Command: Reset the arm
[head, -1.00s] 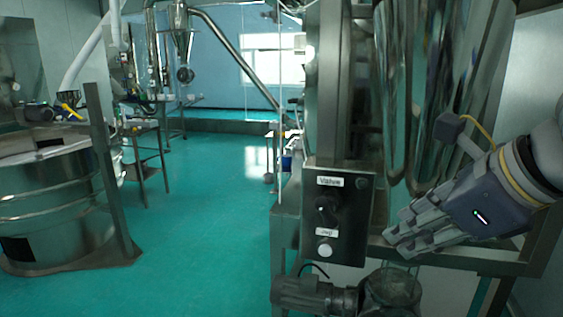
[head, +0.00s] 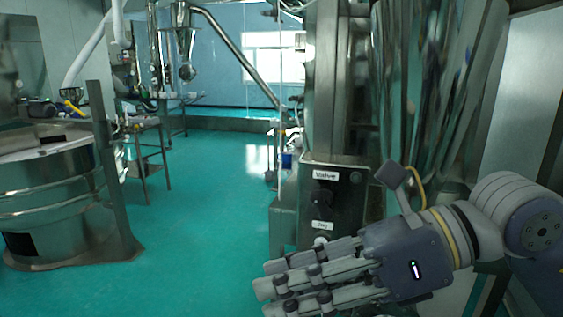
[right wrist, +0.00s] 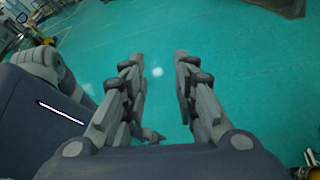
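My right gripper (head: 268,288) reaches in from the right edge of the head view, low in front of the machine, with its fingers pointing left. In the right wrist view its two fingers (right wrist: 156,62) stand apart with only green floor between them, so it is open and empty. The control box (head: 345,186) with labels "Valve" and "Jog" is just beyond the fingers. Its dark knob (head: 321,199) shows, and its pale button (head: 320,241) is partly hidden by the fingers. I cannot see contact with the box. My left gripper is not in view.
A large round steel sieve (head: 50,205) stands at the left beside an upright post (head: 110,170). A tall shiny steel vessel (head: 425,110) is behind my right arm. The green floor (head: 205,210) between them is clear. Pipes and a small table (head: 148,150) stand farther back.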

